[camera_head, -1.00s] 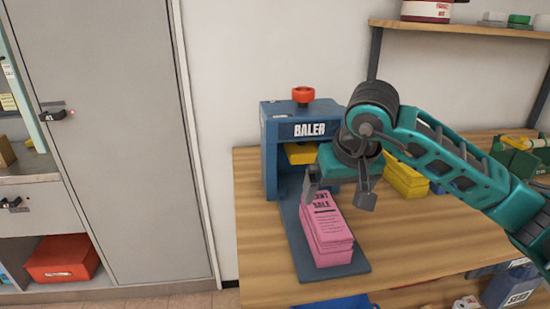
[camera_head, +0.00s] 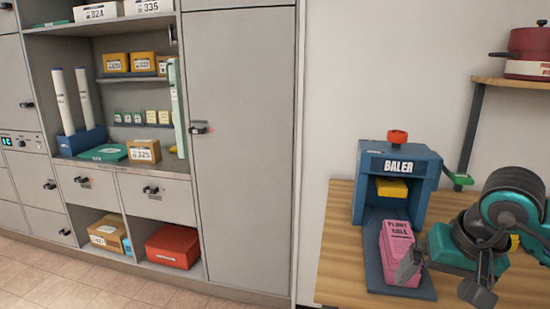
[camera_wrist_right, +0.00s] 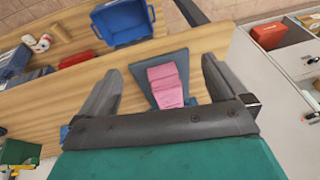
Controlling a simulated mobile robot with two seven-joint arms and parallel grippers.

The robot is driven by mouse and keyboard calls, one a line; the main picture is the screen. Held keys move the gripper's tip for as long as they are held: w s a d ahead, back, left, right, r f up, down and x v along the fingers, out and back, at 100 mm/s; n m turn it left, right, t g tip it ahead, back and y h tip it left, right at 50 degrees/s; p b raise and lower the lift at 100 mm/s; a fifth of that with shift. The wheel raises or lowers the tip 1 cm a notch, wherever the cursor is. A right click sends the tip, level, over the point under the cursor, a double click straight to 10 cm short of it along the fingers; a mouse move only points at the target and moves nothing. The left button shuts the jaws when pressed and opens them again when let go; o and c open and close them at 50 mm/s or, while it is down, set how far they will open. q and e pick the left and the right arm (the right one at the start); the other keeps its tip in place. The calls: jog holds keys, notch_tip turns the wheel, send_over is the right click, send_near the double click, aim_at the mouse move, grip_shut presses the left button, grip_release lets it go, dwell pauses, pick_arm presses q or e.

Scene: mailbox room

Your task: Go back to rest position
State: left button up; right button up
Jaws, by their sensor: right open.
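My right gripper (camera_head: 440,275) is at the lower right of the head view, in front of the baler and beside the pink bale. In the right wrist view its two fingers (camera_wrist_right: 160,92) are spread with nothing between them in their grasp. The pink bale (camera_head: 397,245) sits upright on the base plate of the blue baler (camera_head: 404,165); it also shows beyond the fingers in the wrist view (camera_wrist_right: 166,86). The fingers appear apart from it. My left gripper is not in view.
The wooden table (camera_head: 340,230) carries the baler. A shelf (camera_head: 515,82) with a red pot (camera_head: 528,50) hangs at the upper right. Grey cabinets (camera_head: 240,130) stand at the left, with a red box (camera_head: 172,246) low down. A blue bin (camera_wrist_right: 122,22) shows in the wrist view.

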jog(key=s+a+m+g+y, duration=0.25)
jog(key=a+m+y, duration=0.35)
jog(key=a+y, duration=0.3)
jog(key=s+a+m+g+y, duration=0.1)
jog(key=s+a+m+y, duration=0.35)
jog(key=a, duration=0.75)
jog(key=w+d+f+n+t+h+p, duration=0.1)
jog(key=w+d+f+n+t+h, duration=0.45)
jog(key=n, duration=0.95)
jog(key=w+d+f+n+t+h, duration=0.15)
jog(key=d+f+n+t, duration=0.35)
jog(key=n+t, duration=0.8)
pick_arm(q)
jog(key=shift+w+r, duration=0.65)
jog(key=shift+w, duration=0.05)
pick_arm(e)
jog(key=s+d+f+m+g+h, duration=0.1)
jog(key=s+f+m+g, duration=0.3)
jog(key=f, duration=0.4)
jog(key=s+d+f+m+g+h, duration=0.1)
jog(key=s+f+m+g+h, duration=0.3)
jog(key=s+f+m, duration=0.3)
notch_tip(320, 180, down, 2)
jog(key=shift+s+d+f+m, duration=0.15)
jog(key=shift+s+d+m, duration=0.05)
jog(key=shift+s+m, duration=0.15)
